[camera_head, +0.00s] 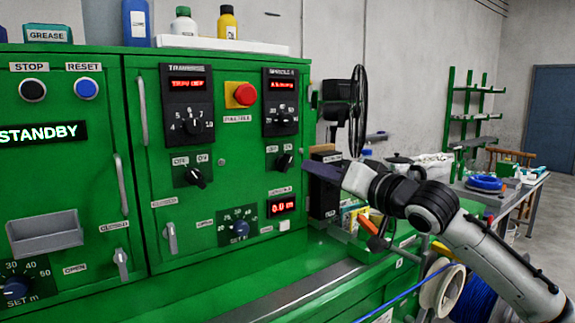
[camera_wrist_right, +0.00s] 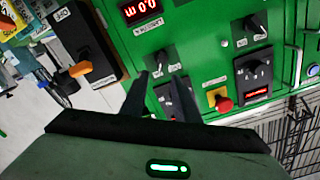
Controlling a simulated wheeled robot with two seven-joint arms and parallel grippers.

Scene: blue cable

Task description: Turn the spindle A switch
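The spindle A switch (camera_head: 285,162) is a small black knob under OFF and ON labels, below the spindle A panel (camera_head: 281,92) on the green cabinet. Its handle looks tilted in the head view; which label it marks is unclear. My right gripper (camera_head: 312,170) is just right of the switch in the head view. In the right wrist view the two dark fingers (camera_wrist_right: 160,80) are apart, with nothing between them. The switch (camera_wrist_right: 160,54) shows just beyond the fingertips, apparently apart from them. My left gripper is not in view.
The red stop button (camera_head: 243,95) and the traverse switch (camera_head: 194,177) are left of the spindle controls. A display (camera_head: 282,207) reading 0.0 m is below the switch. A black box with an orange handle (camera_wrist_right: 80,69) stands beside the cabinet.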

